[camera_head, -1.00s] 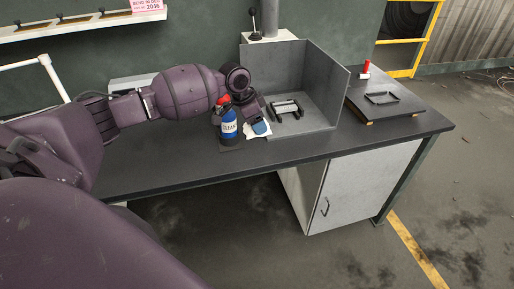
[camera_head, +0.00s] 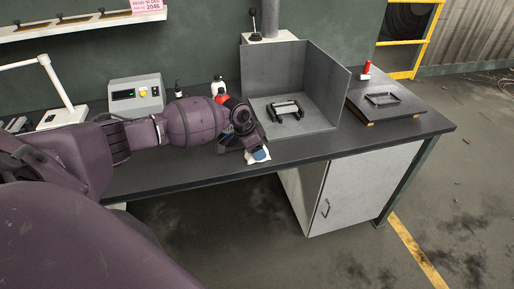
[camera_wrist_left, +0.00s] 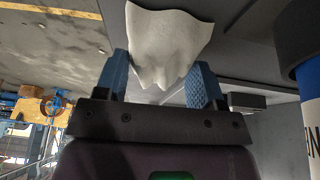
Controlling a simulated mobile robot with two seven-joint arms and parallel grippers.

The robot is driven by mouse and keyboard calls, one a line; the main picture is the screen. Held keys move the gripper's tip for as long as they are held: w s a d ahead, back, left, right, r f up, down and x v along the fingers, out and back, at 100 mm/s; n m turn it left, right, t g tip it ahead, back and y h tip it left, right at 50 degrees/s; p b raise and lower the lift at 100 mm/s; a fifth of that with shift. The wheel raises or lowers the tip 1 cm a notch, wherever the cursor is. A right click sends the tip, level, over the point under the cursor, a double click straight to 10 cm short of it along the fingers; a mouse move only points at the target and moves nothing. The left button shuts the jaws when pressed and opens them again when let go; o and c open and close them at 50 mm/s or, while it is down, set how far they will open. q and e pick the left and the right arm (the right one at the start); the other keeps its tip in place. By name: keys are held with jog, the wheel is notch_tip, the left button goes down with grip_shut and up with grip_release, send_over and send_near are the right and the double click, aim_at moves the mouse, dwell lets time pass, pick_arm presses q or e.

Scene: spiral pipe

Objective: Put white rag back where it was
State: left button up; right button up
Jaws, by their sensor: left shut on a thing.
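The white rag (camera_wrist_left: 168,40) is pinched between the two blue fingertips of my left gripper (camera_wrist_left: 160,82) in the left wrist view, and its free part spreads out beyond them. In the head view the rag (camera_head: 251,159) shows as a small white patch below my left gripper (camera_head: 257,154), close to the front edge of the dark workbench (camera_head: 190,177). I cannot tell whether the rag touches the bench top. My right gripper is not in view.
A grey open-fronted metal enclosure (camera_head: 318,80) holds a small fixture (camera_head: 287,109). A control box (camera_head: 137,93) stands at the back left.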

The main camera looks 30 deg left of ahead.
pick_arm(q)
jog(key=shift+f, duration=0.15)
jog(key=o, duration=0.9)
